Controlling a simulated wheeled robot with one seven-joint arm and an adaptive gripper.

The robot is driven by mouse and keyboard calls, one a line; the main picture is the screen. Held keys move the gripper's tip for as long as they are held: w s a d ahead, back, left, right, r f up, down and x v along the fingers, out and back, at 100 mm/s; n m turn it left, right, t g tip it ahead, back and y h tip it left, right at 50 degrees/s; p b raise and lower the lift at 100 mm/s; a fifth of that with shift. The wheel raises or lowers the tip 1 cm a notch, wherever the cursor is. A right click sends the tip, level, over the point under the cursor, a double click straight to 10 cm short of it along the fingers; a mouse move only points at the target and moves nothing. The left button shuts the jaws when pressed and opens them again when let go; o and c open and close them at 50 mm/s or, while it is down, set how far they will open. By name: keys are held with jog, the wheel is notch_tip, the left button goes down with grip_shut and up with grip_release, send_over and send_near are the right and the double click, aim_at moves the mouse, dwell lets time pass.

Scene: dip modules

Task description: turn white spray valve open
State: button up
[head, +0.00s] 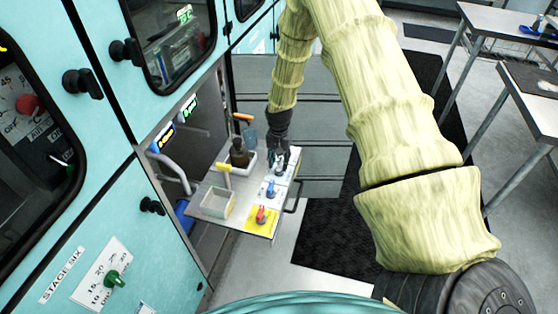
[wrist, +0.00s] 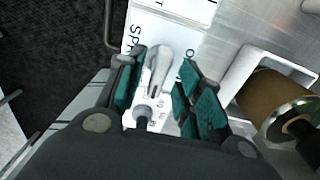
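The white spray valve (wrist: 158,68) has a pale lever handle on a white plate with partly hidden printed letters. In the wrist view the lever lies between the two teal-padded fingers of my gripper (wrist: 165,66). The fingers are apart, with a visible gap on the right side; the left pad is close to the lever, and I cannot tell whether it touches. In the head view my gripper (head: 283,164) points down at the far end of the pull-out shelf (head: 198,216), largely hiding the white valve.
A blue valve (head: 271,189) and a red valve (head: 261,215) on a yellow plate stand nearer on the shelf. Teal cabinets (head: 150,225) border the left.

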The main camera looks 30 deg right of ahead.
jog(key=shift+s, duration=0.15)
jog(key=shift+f, duration=0.1)
jog(key=shift+c, duration=0.4)
grip_shut()
